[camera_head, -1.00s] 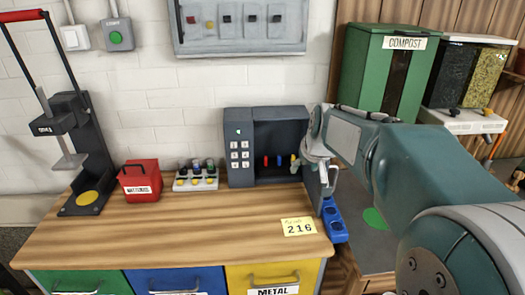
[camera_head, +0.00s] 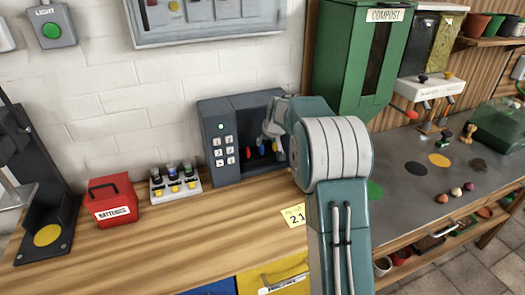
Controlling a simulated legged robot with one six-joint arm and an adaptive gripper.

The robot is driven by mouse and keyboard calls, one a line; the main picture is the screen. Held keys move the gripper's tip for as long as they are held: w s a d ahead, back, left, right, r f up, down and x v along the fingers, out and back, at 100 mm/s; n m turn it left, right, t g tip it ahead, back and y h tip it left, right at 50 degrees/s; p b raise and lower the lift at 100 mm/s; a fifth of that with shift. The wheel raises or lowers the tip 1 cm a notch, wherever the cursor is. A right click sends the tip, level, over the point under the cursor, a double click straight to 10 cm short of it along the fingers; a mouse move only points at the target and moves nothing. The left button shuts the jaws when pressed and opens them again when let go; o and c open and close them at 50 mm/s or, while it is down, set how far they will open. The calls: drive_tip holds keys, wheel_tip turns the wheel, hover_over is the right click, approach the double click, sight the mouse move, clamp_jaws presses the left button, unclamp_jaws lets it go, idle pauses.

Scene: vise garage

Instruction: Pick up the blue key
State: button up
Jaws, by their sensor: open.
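The blue key (camera_head: 261,149) hangs inside the open grey safe (camera_head: 219,150), in the middle of a row between a red key (camera_head: 249,153) and a yellow one. It looks small and partly crowded by my arm. My gripper (camera_head: 270,132) is at the mouth of the safe, above and in front of the right part of the key row. Its jaws are open and it appears to hold nothing. The fingertips are small and partly hidden by my arm, so I cannot tell how far they are from the key.
The safe has a keypad and a lit green light. A green compost bin (camera_head: 345,60) stands to the right. The wooden bench top (camera_head: 190,240) in front is mostly clear.

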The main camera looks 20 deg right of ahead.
sight(262, 146)
drive_tip(key=shift+w+a+f, duration=0.35)
drive_tip(key=shift+a+f, duration=0.05)
drive_tip(key=shift+f, duration=0.2)
drive_tip(key=x, duration=0.3)
drive_tip(key=shift+w+a+f, duration=0.1)
drive_tip(key=shift+a+f, duration=0.25)
drive_tip(key=shift+a, duration=0.05)
drive_tip(key=shift+w+d+f, duration=0.2)
drive_tip(key=shift+f, duration=0.15)
drive_tip(key=shift+d, duration=0.4)
drive_tip(key=shift+a, duration=0.15)
clamp_jaws()
drive_tip(key=shift+a, duration=0.2)
